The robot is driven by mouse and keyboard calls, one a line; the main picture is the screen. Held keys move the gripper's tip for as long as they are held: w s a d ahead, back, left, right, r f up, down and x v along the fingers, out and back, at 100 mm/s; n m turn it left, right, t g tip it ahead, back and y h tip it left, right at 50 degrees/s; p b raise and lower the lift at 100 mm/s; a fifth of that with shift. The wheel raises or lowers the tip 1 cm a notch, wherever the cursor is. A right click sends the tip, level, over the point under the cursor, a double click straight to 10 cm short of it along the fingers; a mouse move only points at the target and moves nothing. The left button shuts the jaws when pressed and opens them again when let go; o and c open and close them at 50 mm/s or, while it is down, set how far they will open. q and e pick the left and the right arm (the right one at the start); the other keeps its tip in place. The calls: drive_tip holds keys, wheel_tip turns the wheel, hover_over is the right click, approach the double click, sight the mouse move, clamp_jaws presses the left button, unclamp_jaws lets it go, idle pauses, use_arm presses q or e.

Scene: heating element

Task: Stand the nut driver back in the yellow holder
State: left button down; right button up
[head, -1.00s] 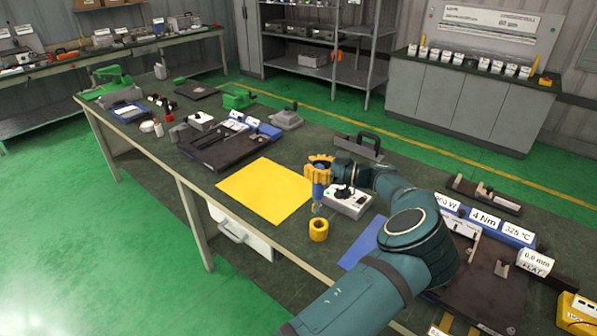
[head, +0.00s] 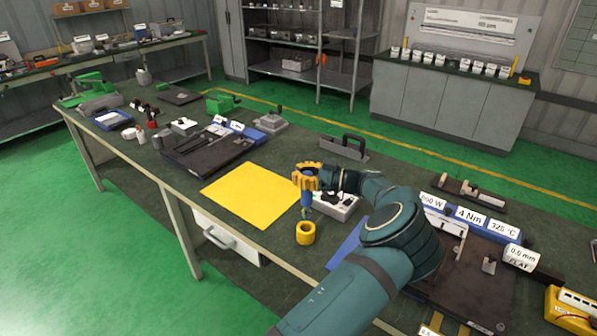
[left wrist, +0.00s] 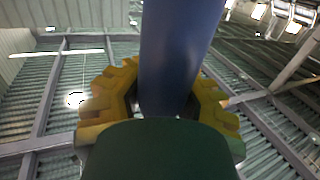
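My left gripper (head: 306,178), with yellow fingers, is shut on the nut driver (head: 307,198) and holds it upright above the table. The nut driver's blue handle hangs below the fingers, with its lower end pointing down. In the left wrist view the blue handle (left wrist: 180,55) stands between the yellow fingers (left wrist: 160,100). The yellow holder (head: 305,233) is a short round ring standing on the dark green bench top, directly under the nut driver in the head view. The driver's tip is close to the holder's top; whether it touches I cannot tell. My right gripper is out of view.
A yellow mat (head: 250,194) lies left of the holder. A grey box with black knobs (head: 337,204) stands just behind the nut driver. A blue mat (head: 347,247) lies to the right, partly behind my arm. Labelled blocks (head: 470,216) stand further right.

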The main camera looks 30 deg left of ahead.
use_arm(q)
drive_tip(key=shift+f+b, duration=0.8)
drive_tip(key=shift+f, duration=0.8)
idle(0.9)
wheel_tip(320, 180, down, 6)
drive_tip(key=b, duration=0.3)
drive_tip(key=shift+b, duration=0.35)
idle(2.0)
drive_tip(key=c, duration=0.9)
unclamp_jaws()
drive_tip(key=shift+f, duration=0.1)
drive_tip(key=shift+o, duration=0.2)
drive_tip(key=v, duration=1.2)
drive_tip(key=shift+s, duration=0.1)
